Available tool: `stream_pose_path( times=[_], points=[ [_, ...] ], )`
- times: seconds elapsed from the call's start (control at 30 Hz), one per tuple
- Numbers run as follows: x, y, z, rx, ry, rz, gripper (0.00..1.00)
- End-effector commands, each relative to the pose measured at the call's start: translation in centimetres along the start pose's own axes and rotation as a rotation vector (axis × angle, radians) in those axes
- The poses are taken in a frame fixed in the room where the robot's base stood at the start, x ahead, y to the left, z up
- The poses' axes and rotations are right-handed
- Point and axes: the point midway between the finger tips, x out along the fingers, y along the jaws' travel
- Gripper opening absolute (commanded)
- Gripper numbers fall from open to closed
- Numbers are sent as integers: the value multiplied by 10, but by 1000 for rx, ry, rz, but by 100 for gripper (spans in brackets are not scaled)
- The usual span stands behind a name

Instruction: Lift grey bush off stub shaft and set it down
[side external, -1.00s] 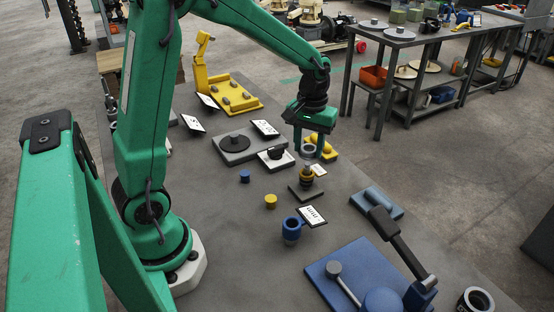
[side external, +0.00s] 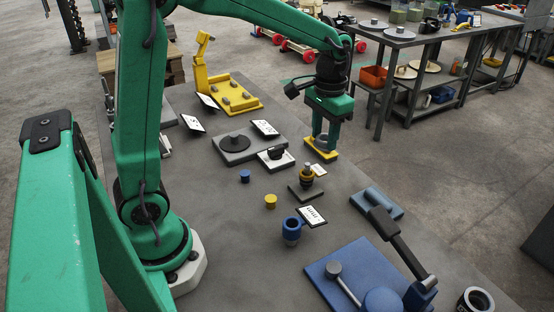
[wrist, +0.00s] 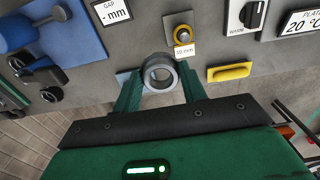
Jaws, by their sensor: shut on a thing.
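My gripper (side external: 323,147) is shut on the grey bush (wrist: 160,72), a thick ring seen between the two green fingers in the wrist view. In the side view the bush (side external: 322,139) is partly hidden by the fingers. The gripper and bush are up in the air, clear of the stub shaft. The stub shaft (side external: 306,170) stands upright on a dark square base, with a yellow band around it. It also shows in the wrist view (wrist: 183,35), beside a "10 mm" label, apart from the bush.
A yellow block (side external: 318,155) lies behind the stub shaft, below the gripper in the side view. A blue block (side external: 376,203) lies to the right of the shaft. Small blue and yellow cylinders (side external: 271,201), a blue cup (side external: 292,230) and a grey plate (side external: 262,150) are nearby.

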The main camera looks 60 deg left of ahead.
Motion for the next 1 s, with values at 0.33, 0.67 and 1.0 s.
stream_pose_path(
  times=[0.33, 0.67, 1.0],
  points=[
    [-1, 0, 0, 8, 1, 0, 9],
    [6, -11, 19, -93, 1, 0, 9],
    [29, -36, 74, -373, 2, 1, 9]
  ],
)
